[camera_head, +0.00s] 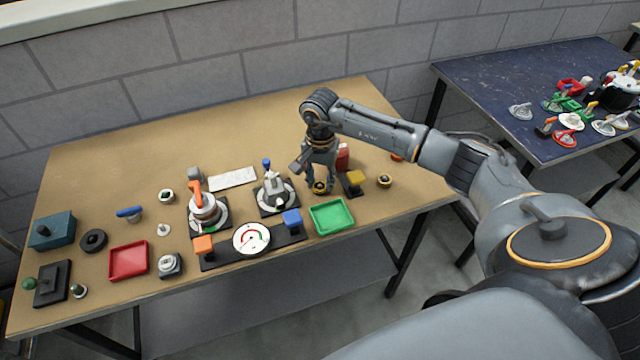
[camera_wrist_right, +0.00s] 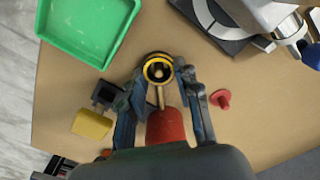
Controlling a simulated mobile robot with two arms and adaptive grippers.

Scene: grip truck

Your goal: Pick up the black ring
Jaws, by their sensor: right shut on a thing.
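My right gripper (camera_head: 319,186) points down at the right part of the tan table, behind the green tray. Its fingers (camera_wrist_right: 158,80) are shut on a small round black-and-yellow ring (camera_wrist_right: 158,67), which also shows low between the fingertips in the head view (camera_head: 319,188). The ring is close to the tabletop; whether it touches the table I cannot tell. My left gripper is not in view.
The green tray (camera_head: 332,216) is just in front of my gripper. A yellow-topped block (camera_head: 354,181) and a small round part (camera_head: 384,181) stand to its right. A red object (camera_wrist_right: 165,126) is close by the fingers. The table's back is mostly clear.

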